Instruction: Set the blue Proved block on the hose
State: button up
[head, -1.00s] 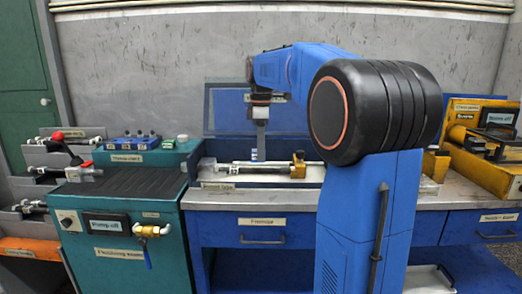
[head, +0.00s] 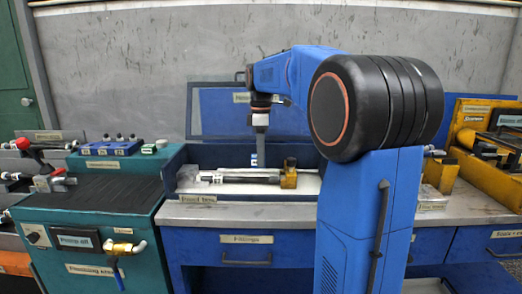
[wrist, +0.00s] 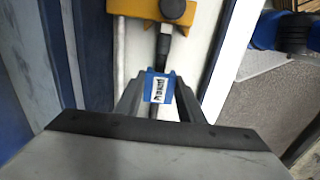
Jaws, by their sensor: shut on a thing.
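The blue Proved block (wrist: 158,90), with a white label, sits between the fingers of my gripper (wrist: 152,98) in the wrist view. My gripper is shut on it. In the head view, my gripper (head: 260,158) points down over the hose, with the small blue-and-white block at its tip. The hose (head: 245,178) is a dark length with a pale fitting at its left end and a brass piece at its right. In the wrist view, the hose (wrist: 162,46) runs up from behind the block to the brass piece (wrist: 160,11). I cannot tell whether block and hose touch.
The hose lies in a shallow blue-walled tray (head: 305,197) with its lid raised behind. A teal pump stand (head: 85,235) is on the left, and yellow equipment (head: 480,150) is on the right. The grey bench edge (head: 240,214) in front is clear.

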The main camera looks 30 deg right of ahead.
jog(key=shift+f, duration=1.85)
jog(key=shift+f, duration=1.55)
dwell(0.4)
jog(key=o, duration=1.1)
notch_tip(320, 180, up, 17)
jog(key=shift+r, duration=0.2)
dwell(0.3)
